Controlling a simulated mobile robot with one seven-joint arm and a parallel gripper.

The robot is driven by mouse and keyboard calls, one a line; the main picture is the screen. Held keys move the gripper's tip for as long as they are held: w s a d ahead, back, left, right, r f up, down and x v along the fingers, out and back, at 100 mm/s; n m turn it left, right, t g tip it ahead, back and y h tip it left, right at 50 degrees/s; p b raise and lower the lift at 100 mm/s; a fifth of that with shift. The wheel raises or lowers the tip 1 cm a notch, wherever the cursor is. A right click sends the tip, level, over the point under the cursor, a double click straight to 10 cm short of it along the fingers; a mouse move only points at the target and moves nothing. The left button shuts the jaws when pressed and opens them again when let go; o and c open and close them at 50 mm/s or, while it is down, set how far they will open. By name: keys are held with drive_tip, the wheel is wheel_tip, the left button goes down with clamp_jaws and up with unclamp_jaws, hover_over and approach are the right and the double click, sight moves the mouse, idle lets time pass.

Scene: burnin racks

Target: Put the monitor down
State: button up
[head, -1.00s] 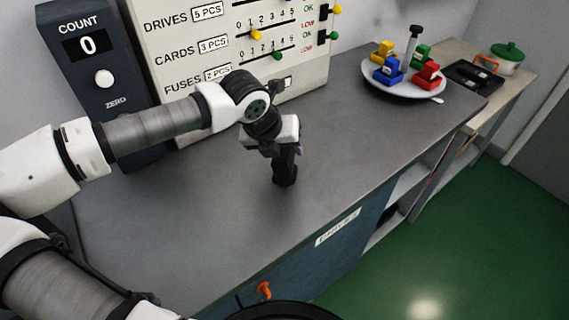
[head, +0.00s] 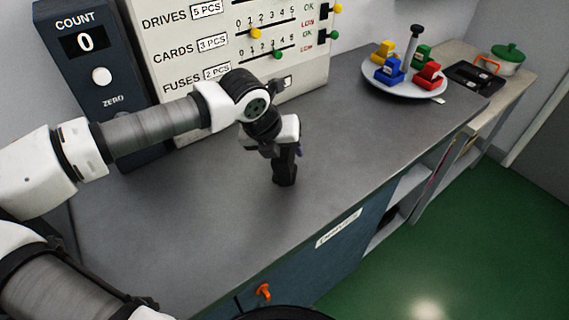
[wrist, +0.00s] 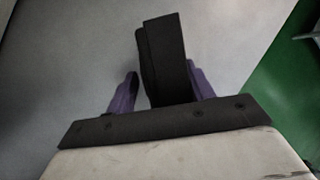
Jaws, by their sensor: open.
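The monitor (head: 285,173) is a small dark block standing upright on the grey counter, toward its front edge. My gripper (head: 288,149) is directly above it, pointing down, with its fingers around the monitor's upper part. In the wrist view the black monitor (wrist: 166,60) stands between the two purple fingers of my open gripper (wrist: 161,92). A gap shows at the left finger; whether the right finger touches it I cannot tell. The monitor's face is not visible.
The grey counter (head: 215,215) is clear around the monitor. Behind are a dark count box (head: 101,75) reading 0 and a white slider board (head: 190,60). A white plate (head: 403,91) with coloured blocks sits at the back right. Green floor lies beyond the front edge.

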drive_tip(key=c, duration=1.1)
drive_tip(key=shift+r+p, duration=0.2)
drive_tip(key=shift+p, duration=0.3)
